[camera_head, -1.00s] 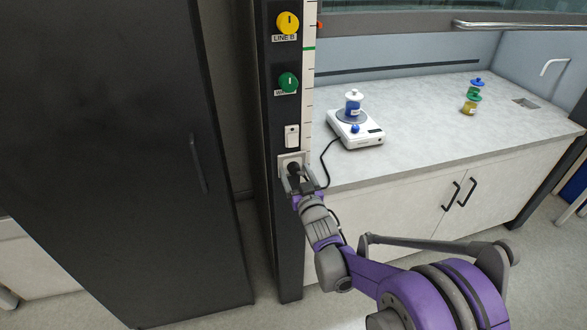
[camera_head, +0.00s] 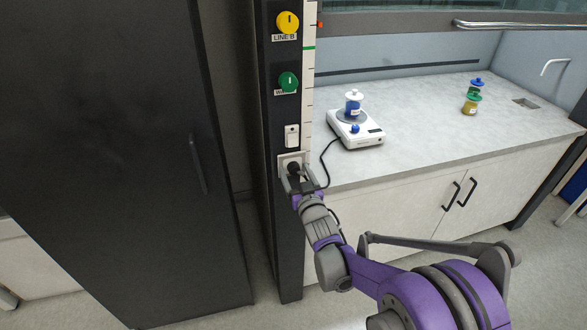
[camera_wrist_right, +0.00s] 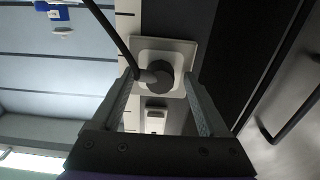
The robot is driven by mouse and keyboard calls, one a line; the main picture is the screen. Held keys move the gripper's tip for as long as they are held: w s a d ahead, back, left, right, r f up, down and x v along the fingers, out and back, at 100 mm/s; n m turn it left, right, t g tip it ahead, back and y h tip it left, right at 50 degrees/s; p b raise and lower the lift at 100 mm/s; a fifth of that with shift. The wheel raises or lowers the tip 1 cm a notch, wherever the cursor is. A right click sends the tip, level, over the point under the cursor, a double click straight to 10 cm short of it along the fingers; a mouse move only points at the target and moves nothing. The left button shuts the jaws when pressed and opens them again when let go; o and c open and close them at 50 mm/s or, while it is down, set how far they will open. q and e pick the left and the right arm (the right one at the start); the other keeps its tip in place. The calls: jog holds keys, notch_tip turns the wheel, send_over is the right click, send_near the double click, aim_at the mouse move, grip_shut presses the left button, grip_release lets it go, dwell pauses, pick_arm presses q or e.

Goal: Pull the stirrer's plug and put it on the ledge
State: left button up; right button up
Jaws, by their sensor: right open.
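The stirrer's plug is a dark round plug (camera_wrist_right: 158,78) seated in a white wall socket (camera_wrist_right: 187,50) on the dark post; its cord runs off to the upper left in the right wrist view. In the head view the plug (camera_head: 293,168) is partly hidden by my gripper. My right gripper (camera_head: 298,179) is open, its two fingers on either side of the plug. In the right wrist view the gripper (camera_wrist_right: 160,103) is open, with gaps beside the plug. The white stirrer (camera_head: 355,133) stands on the bench with a blue-and-white vessel on it. My left gripper is out of view.
The pale bench top (camera_head: 420,125) lies right of the post, largely clear, with small jars (camera_head: 471,100) at the back right. A white switch (camera_head: 292,135), a green knob (camera_head: 287,82) and a yellow knob (camera_head: 287,22) sit above the socket. A dark cabinet (camera_head: 110,150) stands left.

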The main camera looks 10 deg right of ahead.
dwell(0.5)
grip_shut()
jog(key=shift+s, duration=0.1)
dwell(0.4)
jog(key=shift+s+d+b, duration=0.1)
jog(key=shift+s+b, duration=0.4)
jog(key=shift+s, duration=2.4)
